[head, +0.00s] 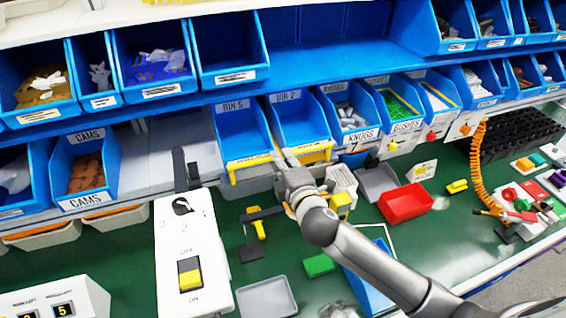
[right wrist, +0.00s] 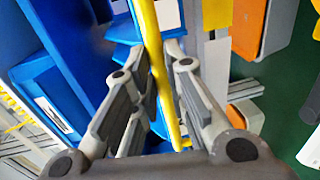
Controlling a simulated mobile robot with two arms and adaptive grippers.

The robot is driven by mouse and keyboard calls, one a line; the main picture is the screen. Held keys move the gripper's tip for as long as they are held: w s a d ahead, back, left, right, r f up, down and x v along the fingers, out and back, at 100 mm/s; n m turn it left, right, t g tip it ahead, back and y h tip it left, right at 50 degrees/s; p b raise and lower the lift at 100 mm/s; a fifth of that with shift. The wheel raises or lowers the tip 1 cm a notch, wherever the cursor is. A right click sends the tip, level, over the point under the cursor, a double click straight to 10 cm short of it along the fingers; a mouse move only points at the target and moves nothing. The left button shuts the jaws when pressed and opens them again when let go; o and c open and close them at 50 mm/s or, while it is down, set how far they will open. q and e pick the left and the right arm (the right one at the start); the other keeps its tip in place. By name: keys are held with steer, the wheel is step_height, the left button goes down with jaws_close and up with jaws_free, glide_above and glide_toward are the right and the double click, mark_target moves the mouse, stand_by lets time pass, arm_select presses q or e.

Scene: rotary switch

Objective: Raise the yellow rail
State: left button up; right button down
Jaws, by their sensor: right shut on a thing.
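The yellow rail (head: 248,161) runs across the front of the blue bins labelled BIN 5 and BIN 2 in the head view. My right gripper (head: 284,158) is at the middle of the rail and covers part of it. In the right wrist view the rail (right wrist: 150,28) passes between the two fingers of my right gripper (right wrist: 160,62), which is shut on it. My left gripper does not show.
A white rotary switch box (head: 190,240) with a black knob and a yellow rocker stands left of my right arm. A red tray (head: 406,204) and a green block (head: 318,265) lie on the green bench. Blue bins (head: 228,48) hang above the rail.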

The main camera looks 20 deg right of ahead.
steer(key=shift+w+g, duration=0.15)
steer(key=shift+g, duration=0.25)
steer(key=c, duration=1.5)
jaws_free()
steer(key=shift+o, duration=0.2)
steer(key=v, duration=1.2)
